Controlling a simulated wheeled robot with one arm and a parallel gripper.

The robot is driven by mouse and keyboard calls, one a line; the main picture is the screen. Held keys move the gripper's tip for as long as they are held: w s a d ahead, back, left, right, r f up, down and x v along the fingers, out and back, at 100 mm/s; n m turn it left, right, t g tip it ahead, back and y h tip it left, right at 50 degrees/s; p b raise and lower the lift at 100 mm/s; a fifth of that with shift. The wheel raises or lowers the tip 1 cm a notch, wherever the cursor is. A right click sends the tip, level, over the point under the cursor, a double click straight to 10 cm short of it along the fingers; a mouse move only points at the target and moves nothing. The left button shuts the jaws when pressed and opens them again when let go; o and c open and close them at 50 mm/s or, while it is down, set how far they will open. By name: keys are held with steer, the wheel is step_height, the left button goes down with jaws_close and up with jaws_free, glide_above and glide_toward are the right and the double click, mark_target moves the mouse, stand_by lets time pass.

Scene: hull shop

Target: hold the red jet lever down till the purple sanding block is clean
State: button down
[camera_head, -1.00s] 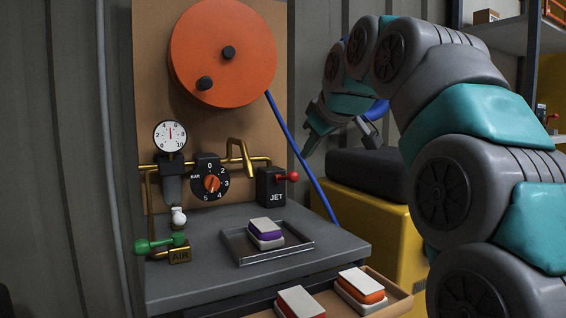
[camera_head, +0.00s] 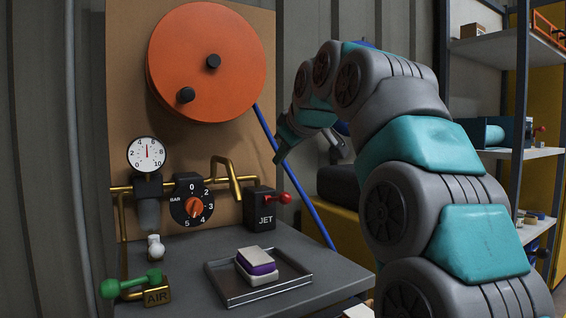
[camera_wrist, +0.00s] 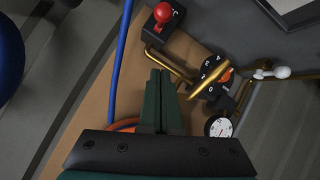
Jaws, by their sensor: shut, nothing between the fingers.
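The jet valve is a black box (camera_head: 260,208) marked JET at the back of the bench. Its red lever (camera_head: 284,198) sticks out to the right, roughly level. In the wrist view its red knob (camera_wrist: 162,13) is at the top, beyond my fingertips and apart from them. The purple sanding block (camera_head: 257,264) lies in a shallow metal tray (camera_head: 272,296) in front of the valve. It has pale layers above and below the purple; I cannot tell how dirty it is. My gripper (camera_wrist: 160,75) is shut and empty, above and behind the lever in the head view (camera_head: 281,158).
A pressure gauge (camera_head: 147,154), a BAR dial (camera_head: 193,206), brass pipes (camera_head: 224,170) and a green AIR valve (camera_head: 130,285) stand left of the jet valve. An orange reel (camera_head: 206,65) hangs above, with a blue hose (camera_head: 300,185) running down beside the lever. Shelves (camera_head: 515,153) stand at right.

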mark_target(277, 198)
steer(key=w+f, duration=0.6)
steer(key=f, duration=0.1)
steer(key=shift+a+f, duration=0.35)
steer(key=shift+s+f+b, duration=0.1)
steer(key=shift+b, duration=0.3)
steer(key=shift+s+d+f+b, duration=0.15)
steer(key=shift+b, duration=0.35)
